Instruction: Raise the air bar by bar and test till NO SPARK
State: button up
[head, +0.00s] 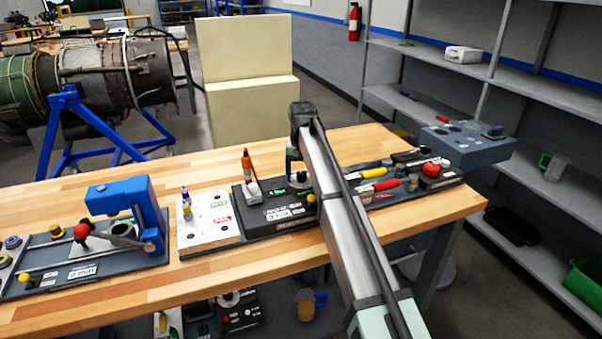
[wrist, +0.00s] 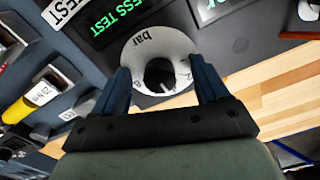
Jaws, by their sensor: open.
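My gripper (wrist: 162,80) is open, with one blue finger at each side of a round white dial (wrist: 140,45) marked "bar". A dark knob (wrist: 160,75) sits in the dial's centre, partly in shadow; I cannot tell if the fingers touch it. A dark display (wrist: 120,20) beside the dial shows green letters ending in "ESS TEST". In the head view my gripper (head: 297,165) is over the black test unit (head: 275,213), and my arm hides part of the unit.
Yellow-handled (head: 380,187) and red-handled controls and a red button (head: 432,169) lie right of my arm. A white panel (head: 210,218) and a blue press (head: 125,200) stand to the left. Bare wood shows along the bench's front edge (head: 200,283).

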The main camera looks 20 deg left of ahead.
aim_at(302, 173)
jog(key=shift+r, duration=0.1)
jog(key=shift+r, duration=2.4)
jog(key=shift+c, duration=0.4)
